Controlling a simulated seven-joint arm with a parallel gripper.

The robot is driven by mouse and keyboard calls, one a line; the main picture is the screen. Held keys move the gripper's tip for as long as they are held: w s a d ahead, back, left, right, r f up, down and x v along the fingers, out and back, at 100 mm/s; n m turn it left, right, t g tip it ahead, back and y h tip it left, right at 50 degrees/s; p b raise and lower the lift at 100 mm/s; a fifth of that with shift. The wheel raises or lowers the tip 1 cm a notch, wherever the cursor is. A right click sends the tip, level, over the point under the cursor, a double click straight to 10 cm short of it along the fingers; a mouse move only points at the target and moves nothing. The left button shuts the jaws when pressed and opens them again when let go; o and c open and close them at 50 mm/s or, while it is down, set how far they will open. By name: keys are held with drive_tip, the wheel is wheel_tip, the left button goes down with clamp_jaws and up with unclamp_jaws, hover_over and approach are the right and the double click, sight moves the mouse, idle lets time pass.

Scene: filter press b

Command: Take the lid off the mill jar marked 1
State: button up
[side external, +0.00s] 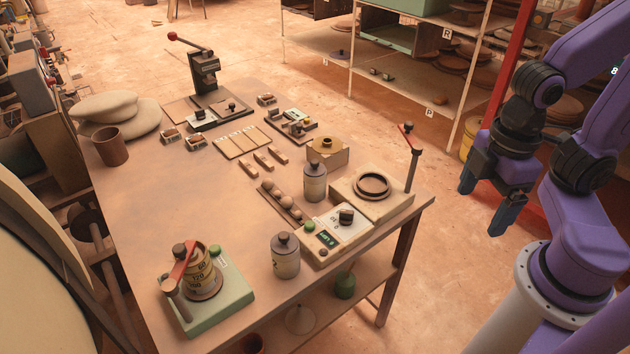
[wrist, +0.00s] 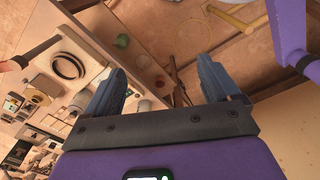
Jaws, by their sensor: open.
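Two grey jars with dark knobbed lids stand on the table in the side external view. One jar (side external: 286,262) is near the front edge, with its lid (side external: 284,239) on. The other jar (side external: 315,187) is farther back, beside the square block with a ring, also with its lid (side external: 315,167) on. Both are upright. The marks on them are too small to read, so I cannot tell which is marked 1. My gripper (side external: 483,207) is open and empty, off the table's right edge and apart from both jars. It also shows open in the wrist view (wrist: 160,68).
A block with a dark ring (side external: 373,186) and a red-tipped upright lever (side external: 411,155) stand at the table's right corner. A green stand (side external: 222,296) holds a clamped stack at front left. The table's left middle is clear.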

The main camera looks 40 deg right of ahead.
idle(0.5)
drive_tip(key=w+a+r, duration=0.3)
drive_tip(key=w+a, duration=0.3)
drive_tip(key=w, duration=0.4)
drive_tip(key=n, duration=0.2)
hover_over(313, 162)
drive_tip(key=f, duration=0.1)
wheel_tip(313, 162, down, 17)
drive_tip(key=shift+d+f, duration=0.1)
drive_tip(key=c, duration=1.1)
